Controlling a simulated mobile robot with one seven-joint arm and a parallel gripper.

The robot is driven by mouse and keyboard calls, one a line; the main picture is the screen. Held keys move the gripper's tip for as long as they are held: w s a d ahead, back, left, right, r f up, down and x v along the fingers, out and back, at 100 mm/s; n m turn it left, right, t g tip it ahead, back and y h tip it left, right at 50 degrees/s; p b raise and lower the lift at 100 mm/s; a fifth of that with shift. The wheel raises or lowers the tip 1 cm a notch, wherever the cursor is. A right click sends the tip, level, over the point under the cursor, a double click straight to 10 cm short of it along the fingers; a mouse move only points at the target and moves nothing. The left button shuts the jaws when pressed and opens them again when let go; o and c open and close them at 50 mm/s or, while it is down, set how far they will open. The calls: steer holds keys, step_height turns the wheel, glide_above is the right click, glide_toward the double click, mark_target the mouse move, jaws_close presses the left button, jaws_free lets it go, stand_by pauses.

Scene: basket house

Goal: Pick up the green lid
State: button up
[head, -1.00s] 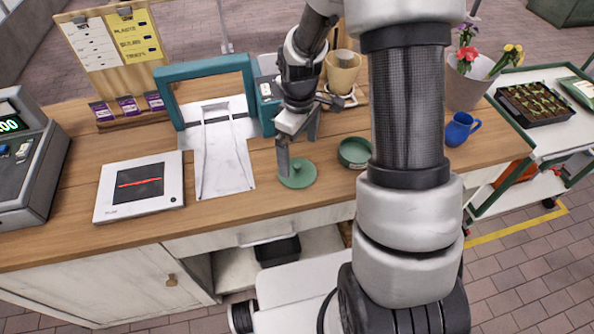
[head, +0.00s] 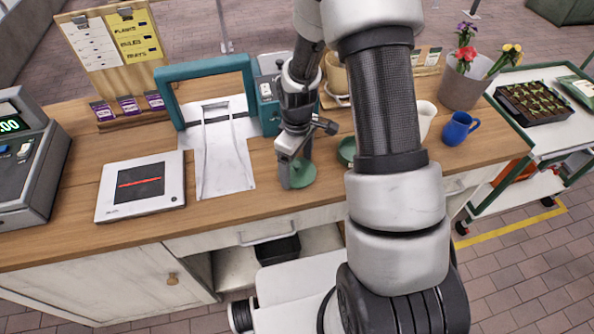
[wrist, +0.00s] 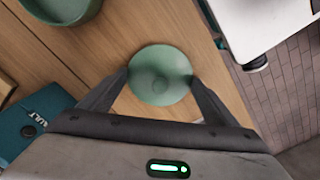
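The green lid (head: 303,175) is a round disc with a small knob, lying flat on the wooden counter near its front edge. It also shows in the wrist view (wrist: 160,62). My gripper (head: 296,170) is right over the lid in the head view, hiding part of it. In the wrist view my gripper (wrist: 158,76) is open, with one fingertip at the left rim and one at the right rim of the lid. I cannot tell whether the fingertips touch it. The knob is between the fingers.
A green round container (head: 346,151) stands right of the lid, partly behind my arm. A white tray with a clear panel (head: 222,160) and a white scale (head: 141,187) lie to the left. A white cup (head: 425,118) and blue mug (head: 459,129) stand to the right.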

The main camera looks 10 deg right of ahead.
steer(key=c, duration=0.3)
steer(key=shift+r, duration=0.1)
steer(key=shift+c, duration=0.2)
